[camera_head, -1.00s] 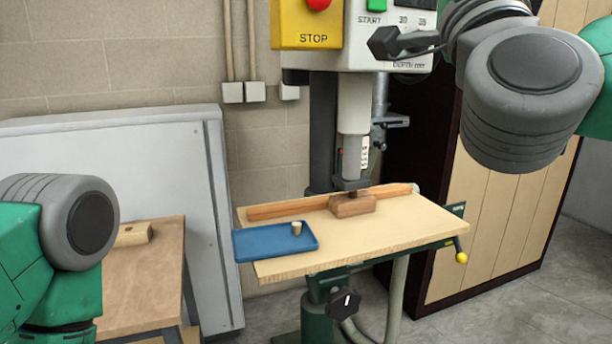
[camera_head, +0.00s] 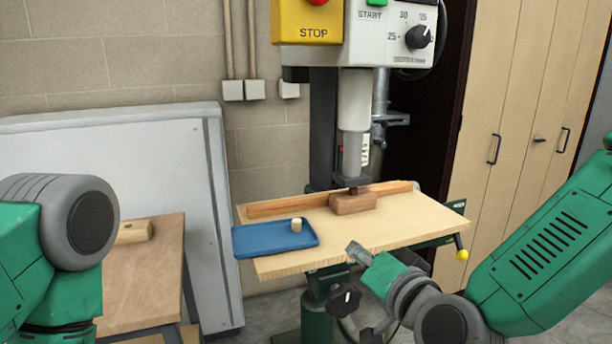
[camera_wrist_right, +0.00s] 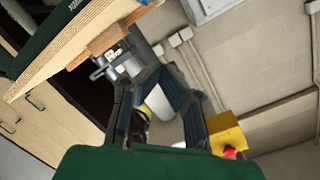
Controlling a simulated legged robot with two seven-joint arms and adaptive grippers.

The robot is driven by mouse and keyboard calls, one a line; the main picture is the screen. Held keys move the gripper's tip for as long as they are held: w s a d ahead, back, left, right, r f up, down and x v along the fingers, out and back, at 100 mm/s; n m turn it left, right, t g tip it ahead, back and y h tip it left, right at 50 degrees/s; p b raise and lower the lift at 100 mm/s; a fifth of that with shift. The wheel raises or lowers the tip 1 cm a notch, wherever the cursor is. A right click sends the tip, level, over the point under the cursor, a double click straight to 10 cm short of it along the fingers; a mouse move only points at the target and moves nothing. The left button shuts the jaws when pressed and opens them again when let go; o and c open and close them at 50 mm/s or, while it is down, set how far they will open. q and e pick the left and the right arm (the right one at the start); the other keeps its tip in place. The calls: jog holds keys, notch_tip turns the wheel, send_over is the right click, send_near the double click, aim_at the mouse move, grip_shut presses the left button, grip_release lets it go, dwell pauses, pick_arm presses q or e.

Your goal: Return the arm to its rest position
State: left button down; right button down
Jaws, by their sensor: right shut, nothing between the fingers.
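My right arm comes in from the right in the head view, and its gripper (camera_head: 358,254) is in front of the drill press table, low and near its front edge. In the right wrist view the two dark fingers of this gripper (camera_wrist_right: 165,73) come together at the tips with nothing between them. My left arm shows only a green and grey link at the left edge of the head view. My left gripper is out of the picture.
The wooden drill table (camera_head: 400,230) carries a brown block (camera_head: 352,204) under the spindle, a fence (camera_head: 285,206) and a blue tray (camera_head: 270,241) with a small peg (camera_head: 296,225). A yellow-tipped lever (camera_head: 462,254) and a crank knob (camera_head: 345,299) stick out near my right arm.

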jog(key=s+d+f+n+g+h, duration=0.15)
jog(key=s+f, duration=0.25)
jog(key=f, duration=0.4)
jog(key=s+d+f+n+g, duration=0.1)
jog(key=s+d+f+g, duration=0.2)
jog(key=f, duration=0.5)
jog(key=s+d+f+n+g, duration=0.1)
jog(key=s+f+g, duration=0.2)
jog(key=s+f, duration=0.35)
jog(key=s+d+f+n+g+h, duration=0.1)
jog(key=s+d+f+g+h, duration=0.1)
jog(key=s+d+f, duration=0.5)
jog(key=s+d+f+n+g+h+b, duration=0.1)
jog(key=s+d+f+g, duration=0.4)
jog(key=s, duration=0.6)
notch_tip(320, 180, down, 2)
jog(key=shift+d+f+h, duration=0.2)
jog(key=shift+d+h, duration=0.45)
jog(key=shift+d, duration=0.5)
jog(key=shift+w, duration=0.15)
